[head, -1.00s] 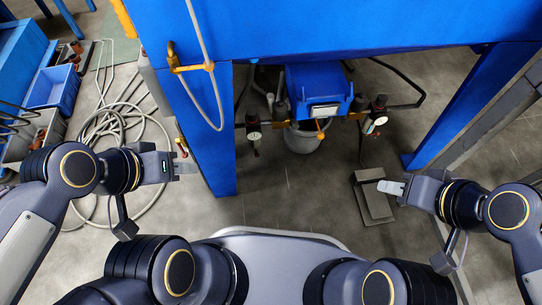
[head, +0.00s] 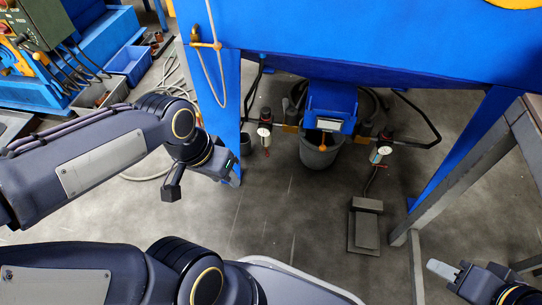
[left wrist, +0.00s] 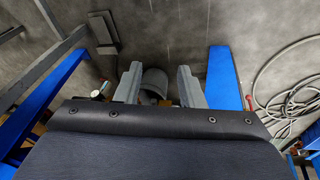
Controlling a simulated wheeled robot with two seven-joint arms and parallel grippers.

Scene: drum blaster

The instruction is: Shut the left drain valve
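Under the blue cabinet, a left filter-and-gauge unit (head: 264,131) with a white dial hangs beside the blue left leg. A small red part, likely the left drain valve (head: 267,152), sits at its bottom; whether it is open or shut is too small to tell. My left gripper (head: 233,171) is by the lower part of that leg, left of and below the unit, apart from it. In the left wrist view, its two fingers (left wrist: 158,88) stand apart with nothing gripped. My right gripper (head: 442,269) is low at the right, over the floor, away from the units; its finger gap is unclear.
A similar right gauge unit (head: 380,152) hangs across from a grey bucket (head: 318,152). A foot pedal (head: 365,228) lies on the floor. The blue left leg (head: 222,100) and a grey frame (head: 470,165) are obstacles.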

